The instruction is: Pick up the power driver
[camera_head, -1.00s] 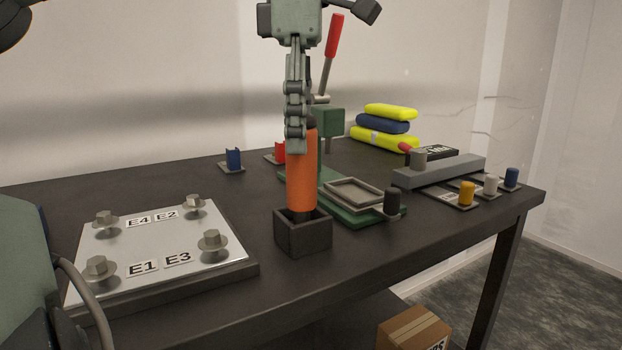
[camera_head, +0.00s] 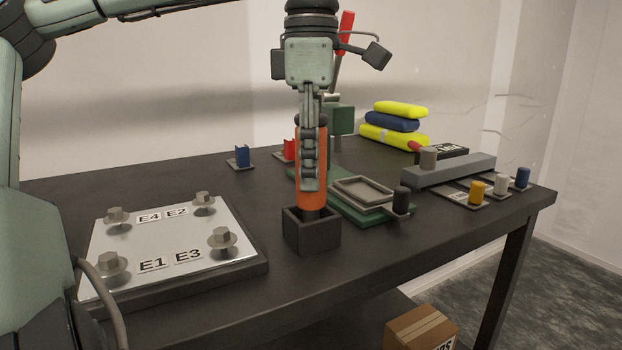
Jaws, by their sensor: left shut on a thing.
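The power driver (camera_head: 314,200) is an orange cylinder with dark ends. It stands upright in a square black holder (camera_head: 312,236) near the middle of the bench. Its lower tip is hidden inside the holder. My left gripper (camera_head: 309,180) points straight down at the driver, its fingers covering much of the orange body. It is shut on the driver. My right gripper is not in view.
A plate (camera_head: 165,240) with bolts and labels E1 to E4 lies left of the holder. A green press (camera_head: 340,120) with a red lever and a tray (camera_head: 362,190) stand close behind. Small coloured pieces (camera_head: 478,190) sit at the right. The bench front is clear.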

